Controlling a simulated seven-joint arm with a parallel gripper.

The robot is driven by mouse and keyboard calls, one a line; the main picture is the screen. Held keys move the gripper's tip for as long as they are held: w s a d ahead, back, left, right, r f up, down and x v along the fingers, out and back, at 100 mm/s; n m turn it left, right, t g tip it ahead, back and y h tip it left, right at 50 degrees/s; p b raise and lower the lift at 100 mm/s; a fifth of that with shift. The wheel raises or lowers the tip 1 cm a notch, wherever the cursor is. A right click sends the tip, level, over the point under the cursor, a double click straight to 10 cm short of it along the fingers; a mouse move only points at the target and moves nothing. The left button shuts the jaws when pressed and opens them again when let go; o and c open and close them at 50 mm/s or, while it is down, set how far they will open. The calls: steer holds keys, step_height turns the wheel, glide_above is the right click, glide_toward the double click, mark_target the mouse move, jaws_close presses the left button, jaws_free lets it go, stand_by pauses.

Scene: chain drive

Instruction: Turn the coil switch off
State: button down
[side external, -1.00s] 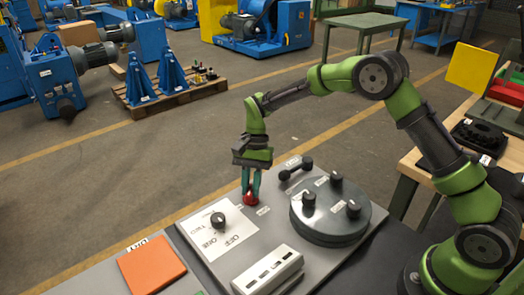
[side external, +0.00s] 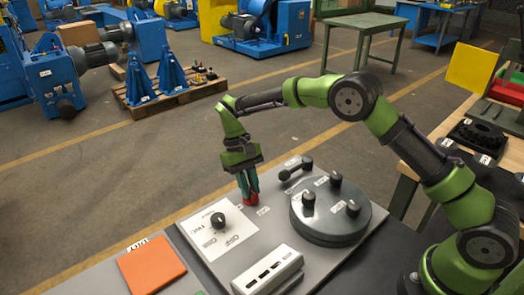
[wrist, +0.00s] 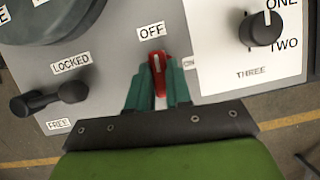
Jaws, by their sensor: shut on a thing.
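The coil switch is a red knob (wrist: 157,66) on the grey panel, also showing low between my fingertips in the side view (side external: 250,202). My gripper (wrist: 157,88) has its two teal fingers shut on the knob, one on each side. The knob's white pointer line points toward the OFF label (wrist: 151,30). A second small label (wrist: 188,62) beside the right finger is partly hidden. In the side view my gripper (side external: 248,187) leans over the panel, with its fingertips at the knob.
A black lever (wrist: 48,98) stands between the LOCKED and FREE labels. A black selector knob (side external: 218,220) sits on a white plate. A round grey drum (side external: 330,215) with black knobs and a white slotted block (side external: 268,270) are close by on the panel.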

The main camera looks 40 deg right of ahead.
steer(key=shift+f+n, duration=0.25)
steer(key=shift+n, duration=0.35)
steer(key=c, duration=1)
jaws_free()
steer(key=shift+c, duration=0.2)
steer(key=shift+r, duration=0.1)
steer(key=shift+r, duration=0.1)
steer(key=v, duration=0.7)
steer(key=shift+a, duration=0.2)
steer(key=shift+w+r, duration=0.1)
steer(key=shift+r, duration=0.05)
